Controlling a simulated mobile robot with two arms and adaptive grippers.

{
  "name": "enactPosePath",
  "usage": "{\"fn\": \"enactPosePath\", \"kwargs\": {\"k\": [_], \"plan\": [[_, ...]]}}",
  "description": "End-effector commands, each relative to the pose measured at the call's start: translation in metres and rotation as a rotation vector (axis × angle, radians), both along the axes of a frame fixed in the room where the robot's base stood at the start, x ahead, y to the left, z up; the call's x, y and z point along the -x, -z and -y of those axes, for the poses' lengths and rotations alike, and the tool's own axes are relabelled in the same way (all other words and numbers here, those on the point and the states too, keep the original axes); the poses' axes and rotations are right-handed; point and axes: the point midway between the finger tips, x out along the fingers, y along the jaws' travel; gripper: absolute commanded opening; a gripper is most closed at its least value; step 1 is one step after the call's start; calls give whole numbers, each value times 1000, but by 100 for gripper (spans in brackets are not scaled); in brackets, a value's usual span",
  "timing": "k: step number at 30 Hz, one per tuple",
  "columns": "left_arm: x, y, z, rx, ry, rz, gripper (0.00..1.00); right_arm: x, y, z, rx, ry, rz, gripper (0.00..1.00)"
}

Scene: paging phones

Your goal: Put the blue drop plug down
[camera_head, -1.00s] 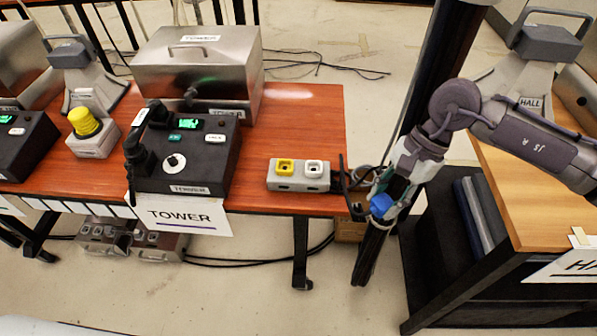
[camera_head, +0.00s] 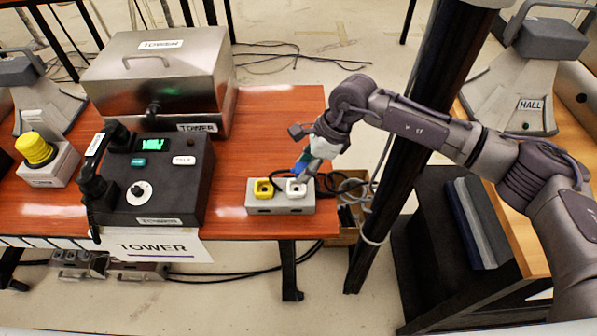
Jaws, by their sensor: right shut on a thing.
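The blue drop plug (camera_head: 301,164) is in my right gripper (camera_head: 306,170), which is shut on it. The gripper's fingers partly cover the plug. The gripper points down over the right end of the grey socket block (camera_head: 281,208) on the red-brown TOWER table (camera_head: 228,217). The block has a yellow socket (camera_head: 263,187) on the left and a white socket (camera_head: 296,188) on the right. The plug is just above or behind the white socket; I cannot tell if it touches. My left gripper is not in view.
A black phone box (camera_head: 181,180) with a handset stands left of the block. A steel case (camera_head: 158,80) stands behind it. A dark pole (camera_head: 405,160) rises right of the table, and cables lie near the block's right end. The table between phone box and block is clear.

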Motion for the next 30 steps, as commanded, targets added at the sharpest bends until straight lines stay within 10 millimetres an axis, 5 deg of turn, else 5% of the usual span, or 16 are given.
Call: {"fn": "enactPosePath", "kwargs": {"k": [9,16,30], "plan": [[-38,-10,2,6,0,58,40,-10,19,-16,-1,1,-3,1],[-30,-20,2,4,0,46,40,-10,50,-16,0,1,-2,1],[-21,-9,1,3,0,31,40,-11,59,-15,-1,0,1,1]]}}
